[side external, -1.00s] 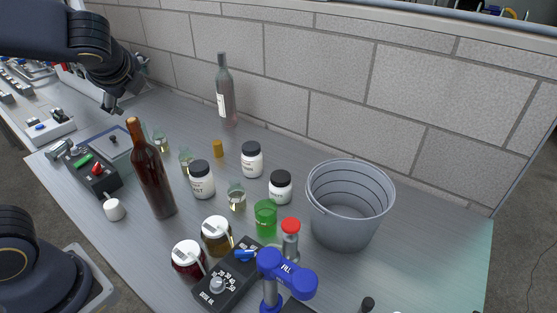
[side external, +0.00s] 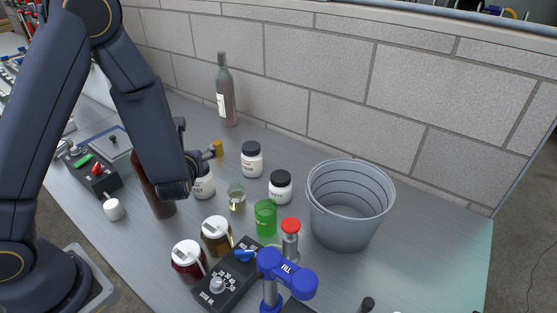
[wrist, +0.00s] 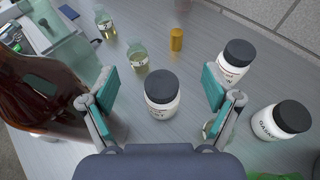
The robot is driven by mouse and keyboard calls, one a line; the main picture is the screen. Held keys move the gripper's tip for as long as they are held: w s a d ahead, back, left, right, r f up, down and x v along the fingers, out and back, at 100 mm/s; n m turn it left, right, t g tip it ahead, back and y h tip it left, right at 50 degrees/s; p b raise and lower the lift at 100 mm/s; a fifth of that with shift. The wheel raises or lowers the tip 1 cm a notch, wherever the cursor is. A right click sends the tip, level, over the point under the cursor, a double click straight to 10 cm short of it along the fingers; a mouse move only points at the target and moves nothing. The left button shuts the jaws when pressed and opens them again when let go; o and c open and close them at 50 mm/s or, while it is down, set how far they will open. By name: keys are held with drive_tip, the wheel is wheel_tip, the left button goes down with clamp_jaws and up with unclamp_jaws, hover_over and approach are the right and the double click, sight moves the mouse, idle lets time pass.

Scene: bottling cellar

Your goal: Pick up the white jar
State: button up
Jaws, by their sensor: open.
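Several white jars with black lids stand on the bench. One white jar (wrist: 161,108) is upright between my gripper's fingers in the wrist view, with a gap on each side; in the side view the same jar (side external: 204,186) is partly hidden behind my gripper. A second white jar (side external: 251,162) stands behind it, also seen past the right finger (wrist: 229,70). A third (side external: 280,190) stands to the right, also in the wrist view (wrist: 277,124). My gripper (wrist: 160,90) is open and empty, with teal pads.
A brown bottle (side external: 160,200) stands close left of my gripper, partly hidden. Small glass vials (wrist: 138,60), an amber cylinder (wrist: 176,39), a clear beaker (side external: 237,200) and a green glass (side external: 265,218) stand nearby. A grey bucket (side external: 345,225) is at the right.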

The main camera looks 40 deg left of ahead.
sight(202, 180)
drive_tip(key=w+a+f, duration=0.1)
drive_tip(key=f, duration=0.2)
drive_tip(key=w+a+f, duration=0.1)
drive_tip(key=f, duration=0.2)
drive_tip(key=w+a+f, duration=0.1)
drive_tip(key=f, duration=0.2)
drive_tip(key=shift+w+a+f, duration=0.15)
drive_tip(key=shift+f, duration=0.1)
clamp_jaws()
idle(0.7)
